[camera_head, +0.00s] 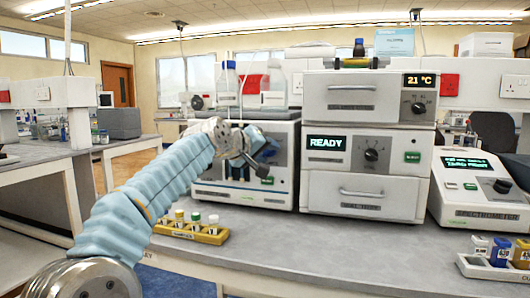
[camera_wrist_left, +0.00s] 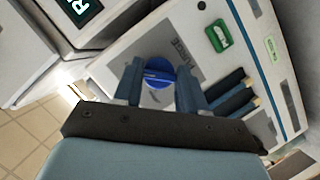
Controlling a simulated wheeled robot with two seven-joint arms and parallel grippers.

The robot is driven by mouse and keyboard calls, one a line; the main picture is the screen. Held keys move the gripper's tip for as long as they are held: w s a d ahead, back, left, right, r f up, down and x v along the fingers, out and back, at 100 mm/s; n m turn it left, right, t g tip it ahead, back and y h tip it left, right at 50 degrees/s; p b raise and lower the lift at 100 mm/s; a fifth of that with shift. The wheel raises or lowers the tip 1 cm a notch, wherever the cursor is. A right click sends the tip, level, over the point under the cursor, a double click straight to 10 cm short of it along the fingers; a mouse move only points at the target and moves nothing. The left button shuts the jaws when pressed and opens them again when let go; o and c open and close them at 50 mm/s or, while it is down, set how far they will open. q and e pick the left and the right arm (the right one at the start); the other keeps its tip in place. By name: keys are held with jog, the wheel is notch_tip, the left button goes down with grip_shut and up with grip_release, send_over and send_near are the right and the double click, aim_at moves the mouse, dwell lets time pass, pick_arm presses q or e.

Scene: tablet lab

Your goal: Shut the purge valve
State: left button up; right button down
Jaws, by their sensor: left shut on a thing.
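The purge valve is a round blue knob (camera_wrist_left: 159,72) on the front panel of a white instrument (camera_head: 285,128), by the printed word PURGE. In the wrist view its grip bar lies roughly across the picture. My left gripper (camera_wrist_left: 160,84) has one finger on each side of the knob and is shut on it. In the head view my left gripper (camera_head: 268,150) is at the instrument's front and hides the knob. My right gripper is not in view.
A green button (camera_wrist_left: 219,36) and dark blue cylinders (camera_wrist_left: 228,95) are on the same panel. A yellow rack (camera_head: 190,232) of small vials stands on the bench in front. A stacked oven unit (camera_head: 368,150) stands close on the right. The bench front has free room.

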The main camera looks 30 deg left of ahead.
pick_arm(q)
jog(key=shift+d+f, duration=0.1)
jog(key=shift+f, duration=0.1)
jog(key=o, duration=1.1)
jog(key=shift+c, duration=0.2)
jog(key=shift+r, duration=0.1)
jog(key=b+v, duration=0.2)
jog(key=v, duration=1.1)
jog(key=shift+s, duration=0.35)
jog(key=shift+r, duration=0.1)
